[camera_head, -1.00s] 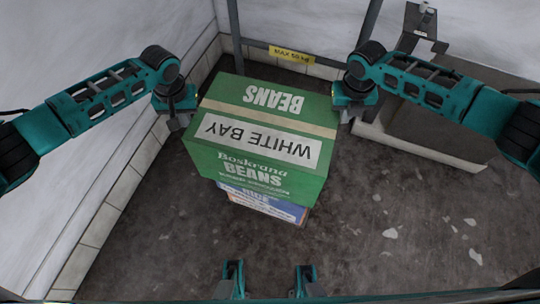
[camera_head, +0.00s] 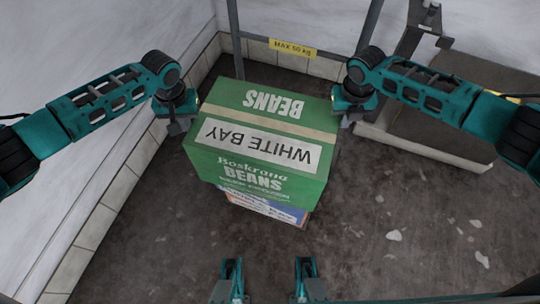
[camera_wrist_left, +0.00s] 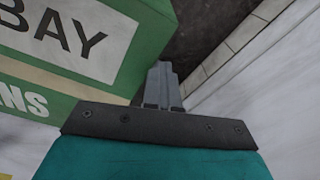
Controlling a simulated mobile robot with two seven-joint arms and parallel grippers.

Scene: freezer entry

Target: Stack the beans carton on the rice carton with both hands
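The green beans carton (camera_head: 262,140) is between my two arms, its WHITE BAY label upside down in the head view. It covers most of the rice carton (camera_head: 262,204), of which a blue, white and orange front strip shows below it. I cannot tell whether the two cartons touch. My left gripper (camera_head: 178,124) is at the beans carton's left side. In the left wrist view its fingers (camera_wrist_left: 162,84) are together, beside the beans carton (camera_wrist_left: 75,45), with nothing between them. My right gripper (camera_head: 350,117) is at the carton's right side; its fingers are too small to read.
A wall with a tiled skirting (camera_head: 110,197) runs along the left. Behind the cartons is a metal frame with a yellow MAX 50 kg sign (camera_head: 292,48). A low platform (camera_head: 425,148) stands at the right.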

